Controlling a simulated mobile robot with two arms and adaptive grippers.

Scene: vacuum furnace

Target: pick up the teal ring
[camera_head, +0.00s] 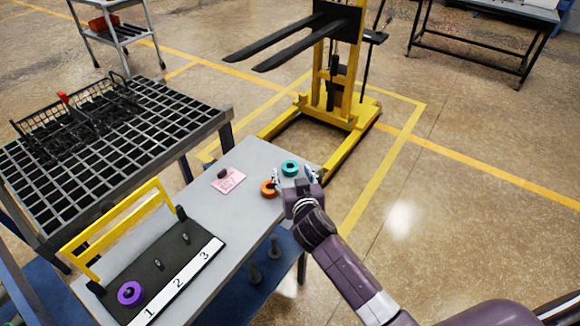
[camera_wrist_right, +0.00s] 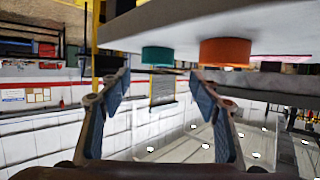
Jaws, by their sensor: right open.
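The teal ring (camera_head: 290,167) lies flat on the grey table (camera_head: 255,155) near its far right corner. It also shows in the right wrist view (camera_wrist_right: 157,56), just beyond the space between the fingertips. My right gripper (camera_head: 294,178) is open and empty, close to the teal ring on its near side. In the right wrist view the open fingers (camera_wrist_right: 159,88) show apart, with nothing between them. The head view does not show clearly whether a finger touches the ring. My left gripper is not in view.
An orange ring (camera_head: 268,189) lies close beside the teal one, near my right gripper. A purple ring (camera_head: 130,294) sits at number 1 on the black board (camera_head: 160,262) with a yellow handle. A pink card (camera_head: 228,181) lies farther left. A black grid rack (camera_head: 110,150) stands beyond.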

